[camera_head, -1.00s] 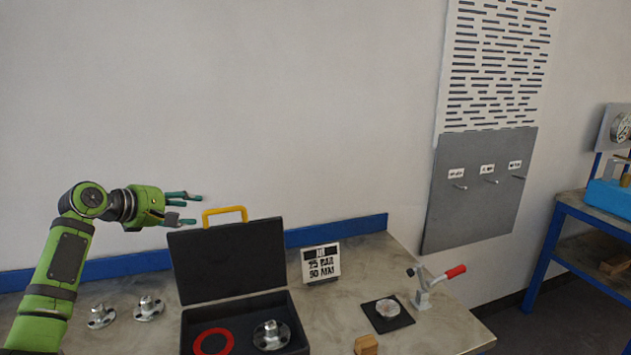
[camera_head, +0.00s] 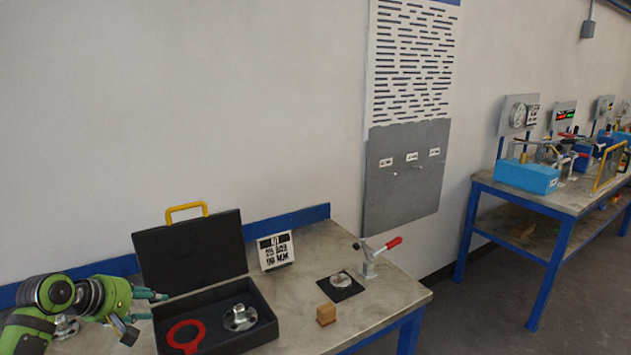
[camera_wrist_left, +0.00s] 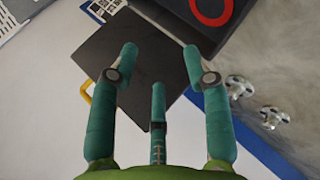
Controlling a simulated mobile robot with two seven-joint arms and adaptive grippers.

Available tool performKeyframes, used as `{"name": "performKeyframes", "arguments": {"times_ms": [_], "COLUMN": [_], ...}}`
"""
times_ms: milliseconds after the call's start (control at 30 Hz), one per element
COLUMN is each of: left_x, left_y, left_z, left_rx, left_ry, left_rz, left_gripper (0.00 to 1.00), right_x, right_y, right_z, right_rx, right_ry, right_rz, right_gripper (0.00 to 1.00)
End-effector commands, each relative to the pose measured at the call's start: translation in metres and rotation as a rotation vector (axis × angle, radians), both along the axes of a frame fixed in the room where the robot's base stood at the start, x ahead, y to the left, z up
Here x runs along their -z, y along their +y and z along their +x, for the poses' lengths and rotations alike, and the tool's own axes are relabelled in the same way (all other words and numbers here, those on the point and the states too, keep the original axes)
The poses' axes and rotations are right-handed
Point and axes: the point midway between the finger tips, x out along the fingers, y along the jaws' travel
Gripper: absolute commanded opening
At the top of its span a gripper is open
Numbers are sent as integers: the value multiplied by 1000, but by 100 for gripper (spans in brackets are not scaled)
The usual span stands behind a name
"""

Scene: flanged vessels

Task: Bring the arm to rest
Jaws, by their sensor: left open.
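My left gripper (camera_head: 148,304) is at the lower left of the head view, beside the left edge of the open black case (camera_head: 205,305). It is open, with nothing between its fingers. In the left wrist view its teal fingers (camera_wrist_left: 158,62) are spread, with the dark case lid (camera_wrist_left: 135,60) beyond them. My left arm is green and comes in from the lower left. My right gripper is not in view.
The case holds a red ring (camera_head: 186,337) and a metal flange (camera_head: 240,318). Right of it stand a sign (camera_head: 276,250), a wooden block (camera_head: 326,315), a black pad (camera_head: 348,290) and a red-handled clamp (camera_head: 372,258). Metal flanges (camera_wrist_left: 238,87) lie on the bench. A second bench (camera_head: 535,200) stands right.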

Motion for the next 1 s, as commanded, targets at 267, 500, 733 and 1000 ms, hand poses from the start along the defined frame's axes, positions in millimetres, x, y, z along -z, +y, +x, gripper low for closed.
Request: {"name": "performKeyframes", "arguments": {"times_ms": [267, 500, 733, 1000], "left_x": [147, 207, 211, 202], "left_y": [-94, -151, -165, -170], "left_z": [-109, -237, -305, -361], "left_rx": [447, 826, 997, 1122], "left_ry": [102, 127, 144, 172], "left_rz": [433, 728, 856, 944], "left_gripper": [49, 49, 49, 49], "right_x": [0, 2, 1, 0], "right_y": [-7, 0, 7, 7], "right_z": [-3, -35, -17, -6], "right_rx": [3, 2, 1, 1], "right_ry": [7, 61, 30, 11], "right_rz": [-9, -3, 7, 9], "right_gripper": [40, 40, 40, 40]}}
